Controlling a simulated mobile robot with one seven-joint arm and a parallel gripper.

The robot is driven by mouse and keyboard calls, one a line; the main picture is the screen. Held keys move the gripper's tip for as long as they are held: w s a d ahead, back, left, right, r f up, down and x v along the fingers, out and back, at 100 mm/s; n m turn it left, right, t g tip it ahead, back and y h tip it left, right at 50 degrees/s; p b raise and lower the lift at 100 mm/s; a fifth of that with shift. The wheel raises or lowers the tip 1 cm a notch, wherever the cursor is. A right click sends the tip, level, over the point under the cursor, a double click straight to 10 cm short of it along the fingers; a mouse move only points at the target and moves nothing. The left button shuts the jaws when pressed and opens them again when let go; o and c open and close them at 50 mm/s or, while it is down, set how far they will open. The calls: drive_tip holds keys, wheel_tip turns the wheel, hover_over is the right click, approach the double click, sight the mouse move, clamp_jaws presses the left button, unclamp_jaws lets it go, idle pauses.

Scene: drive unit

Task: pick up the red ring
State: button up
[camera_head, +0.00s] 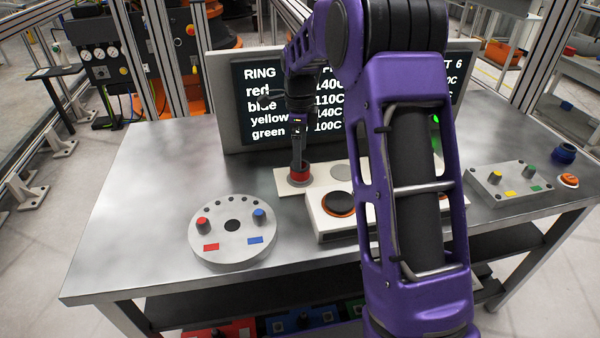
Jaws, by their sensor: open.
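The red ring (300,177) sits on a grey round spot on a white plate (289,187) near the middle of the table. My gripper (298,167) points down right at the ring, with its fingertips at the ring's top. The jaws are open. The fingers hide part of the ring, and I cannot tell whether they touch it.
A screen (240,125) with a ring list stands behind. A white unit with a black disc (338,201) is to the right, partly behind my arm. A round grey panel (232,243) is at front left, a knob panel (510,183) at right. The table's left side is clear.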

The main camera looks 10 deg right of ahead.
drive_tip(key=f, duration=0.4)
drive_tip(key=shift+s+a+f+b, duration=0.1)
drive_tip(key=shift+s+f+b, duration=0.15)
drive_tip(key=shift+f+b, duration=0.05)
drive_tip(key=shift+r, duration=0.1)
clamp_jaws()
wheel_tip(320, 180, up, 13)
drive_tip(key=p, duration=0.4)
drive_tip(key=shift+p, duration=0.3)
